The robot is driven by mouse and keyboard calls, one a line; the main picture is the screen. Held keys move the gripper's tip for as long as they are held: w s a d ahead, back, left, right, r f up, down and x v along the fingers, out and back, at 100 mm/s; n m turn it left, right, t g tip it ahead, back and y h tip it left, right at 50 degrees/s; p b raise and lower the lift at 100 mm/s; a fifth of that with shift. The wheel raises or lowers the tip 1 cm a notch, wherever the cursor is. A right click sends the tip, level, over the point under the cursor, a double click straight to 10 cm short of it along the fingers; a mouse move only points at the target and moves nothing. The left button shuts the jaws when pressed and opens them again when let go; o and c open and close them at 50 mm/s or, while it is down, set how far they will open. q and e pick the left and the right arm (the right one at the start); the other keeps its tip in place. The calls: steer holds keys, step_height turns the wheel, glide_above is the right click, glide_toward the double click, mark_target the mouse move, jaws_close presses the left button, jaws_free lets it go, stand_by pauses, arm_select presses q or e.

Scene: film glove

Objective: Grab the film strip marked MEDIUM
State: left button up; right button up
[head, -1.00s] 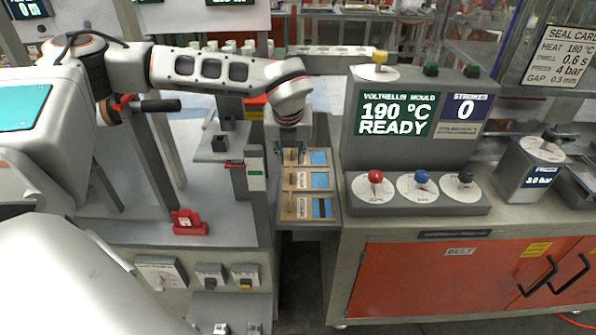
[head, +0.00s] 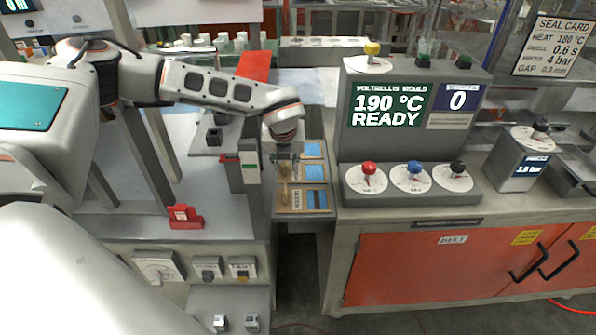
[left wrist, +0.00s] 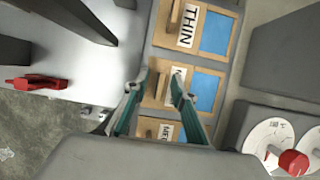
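Three tan boards with blue panels, white labels and tan upright tabs lie in a row on a grey shelf. The far board (left wrist: 213,33) reads THIN in the left wrist view. The middle board's label (left wrist: 178,78) is mostly hidden by a finger. The near board's label (left wrist: 166,132) shows letters like MED, the rest hidden; this board also shows in the head view (head: 318,200). My left gripper (left wrist: 160,78) is open, its teal fingers apart above the middle board, with that board's tab between them in the picture. My right gripper is not in view.
A grey console (head: 412,200) with red, blue and black knobs stands right of the boards. A grey post (head: 249,168) with a green label and a red block (head: 184,217) are to the left. An orange cabinet (head: 450,270) is below the console.

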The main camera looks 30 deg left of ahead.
arm_select(q)
jaws_close()
steer(key=shift+r, duration=0.1)
